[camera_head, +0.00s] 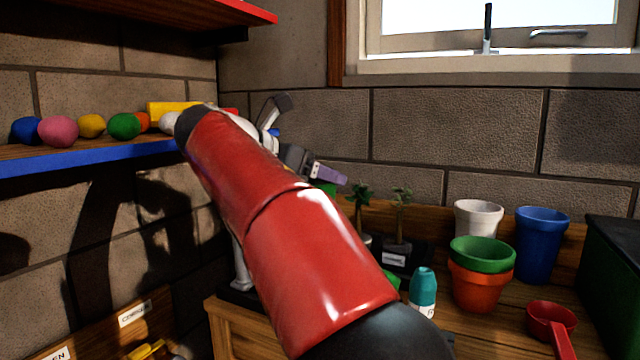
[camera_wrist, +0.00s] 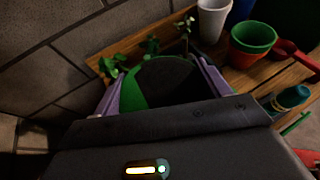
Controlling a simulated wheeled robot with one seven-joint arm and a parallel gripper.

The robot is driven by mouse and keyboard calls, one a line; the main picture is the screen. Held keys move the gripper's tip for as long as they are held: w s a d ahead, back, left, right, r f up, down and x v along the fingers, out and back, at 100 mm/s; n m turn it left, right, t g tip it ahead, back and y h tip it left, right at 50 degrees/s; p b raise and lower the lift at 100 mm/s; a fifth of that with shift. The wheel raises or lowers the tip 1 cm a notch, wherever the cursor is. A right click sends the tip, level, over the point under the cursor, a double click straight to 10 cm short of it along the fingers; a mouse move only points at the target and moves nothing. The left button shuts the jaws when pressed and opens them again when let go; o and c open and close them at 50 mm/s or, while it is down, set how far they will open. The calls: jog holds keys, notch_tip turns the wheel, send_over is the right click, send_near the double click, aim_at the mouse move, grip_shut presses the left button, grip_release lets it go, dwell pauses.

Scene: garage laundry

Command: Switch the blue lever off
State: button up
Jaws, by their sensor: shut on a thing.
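My gripper (camera_head: 335,178) reaches over the back left of the wooden bench, with one purple finger showing beyond my red arm. In the wrist view its two purple fingers (camera_wrist: 158,74) stand on either side of a rounded green-and-dark thing (camera_wrist: 133,90) and are shut on it. A bit of green, the green-and-dark thing (camera_head: 326,188), shows just below the finger in the head view. I cannot make out a blue lever clearly. A small blue patch (camera_head: 274,132) shows beside my wrist, mostly hidden, and I cannot tell what it is.
A blue-edged shelf (camera_head: 90,158) with colored balls is at left. On the bench (camera_head: 505,325) are small plants (camera_head: 400,215), a teal bottle (camera_head: 423,292), a white pot (camera_head: 478,216), a blue pot (camera_head: 540,245), a green pot (camera_head: 482,254) in an orange one, and a red scoop (camera_head: 550,320).

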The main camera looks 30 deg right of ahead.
jog(key=shift+s+r, duration=0.1)
jog(key=o, duration=1.9)
jog(key=shift+a, duration=0.15)
jog(key=p+v, duration=0.2)
jog(key=v, duration=0.9)
jog(key=shift+s+a+r+p, duration=0.1)
jog(key=shift+a+p, duration=0.25)
jog(key=shift+p, duration=0.05)
